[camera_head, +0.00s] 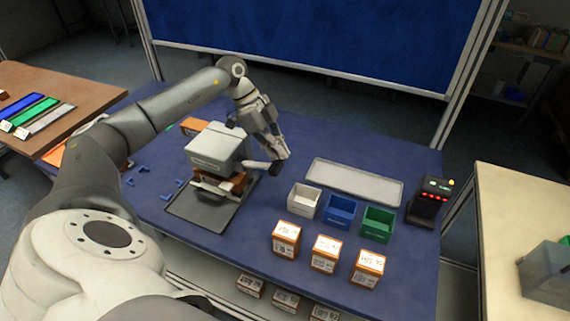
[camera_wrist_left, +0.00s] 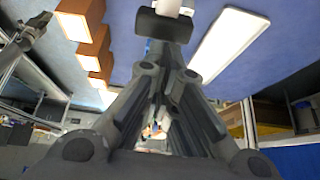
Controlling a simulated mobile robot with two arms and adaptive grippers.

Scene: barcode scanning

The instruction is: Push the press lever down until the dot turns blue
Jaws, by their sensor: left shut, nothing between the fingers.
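The press (camera_head: 217,150) has a pale grey head over an orange-brown part and stands on a dark base plate on the blue table. Its lever (camera_head: 256,165) is a light bar reaching out to the right with a black end. My left gripper (camera_head: 281,156) is shut and empty, pointing down right at the lever's black end. In the left wrist view the closed fingertips (camera_wrist_left: 166,48) are close to the black lever end (camera_wrist_left: 162,25); I cannot tell whether they touch. I cannot make out the dot.
White (camera_head: 304,201), blue (camera_head: 341,210) and green (camera_head: 378,221) bins stand right of the press, with orange-brown boxes (camera_head: 325,254) in front. A pale tray (camera_head: 353,182) lies behind the bins. A black device with red lights (camera_head: 429,201) stands at the right edge.

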